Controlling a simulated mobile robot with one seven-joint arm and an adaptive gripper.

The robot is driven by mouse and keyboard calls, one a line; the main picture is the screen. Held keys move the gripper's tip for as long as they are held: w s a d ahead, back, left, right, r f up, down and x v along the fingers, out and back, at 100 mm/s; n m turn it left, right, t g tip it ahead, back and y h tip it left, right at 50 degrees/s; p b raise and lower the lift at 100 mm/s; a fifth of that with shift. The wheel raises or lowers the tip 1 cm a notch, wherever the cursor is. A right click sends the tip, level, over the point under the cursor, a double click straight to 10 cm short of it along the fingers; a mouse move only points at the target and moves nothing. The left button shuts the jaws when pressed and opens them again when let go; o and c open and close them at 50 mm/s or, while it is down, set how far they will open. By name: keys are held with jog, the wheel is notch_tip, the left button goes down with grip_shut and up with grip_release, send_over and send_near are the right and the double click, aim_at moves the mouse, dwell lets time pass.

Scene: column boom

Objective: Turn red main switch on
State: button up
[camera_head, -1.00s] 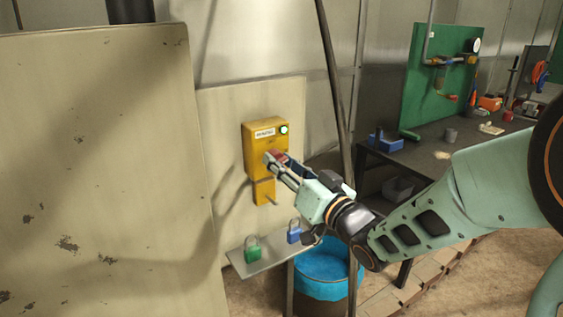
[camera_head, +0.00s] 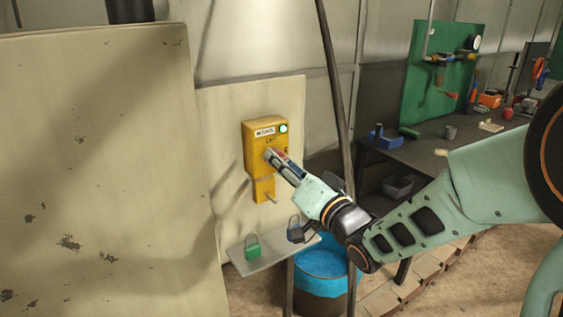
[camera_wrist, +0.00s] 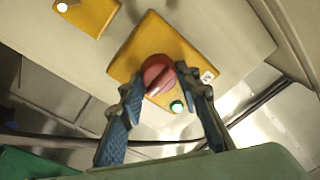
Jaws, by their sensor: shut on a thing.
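The red main switch (camera_wrist: 157,70) is a round red knob with a raised grip bar on the face of a yellow box (camera_head: 254,135). In the wrist view the yellow box (camera_wrist: 144,42) fills the upper middle. My gripper (camera_wrist: 161,84) has its two blue-padded fingers on either side of the knob, shut on it. In the head view my gripper (camera_head: 273,159) reaches the box front from the right and mostly hides the knob. A lamp (camera_head: 283,128) at the box's upper right glows green; it also shows in the wrist view (camera_wrist: 178,106).
A smaller yellow part (camera_head: 264,190) with a peg sits below the box. A dark post (camera_head: 337,95) stands just right of the panel. A blue drum (camera_head: 322,263) stands below.

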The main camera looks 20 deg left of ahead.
jog(key=o, duration=1.2)
jog(key=shift+c, duration=0.2)
jog(key=v, duration=0.7)
jog(key=shift+s+d, duration=0.15)
jog(key=shift+d, duration=0.1)
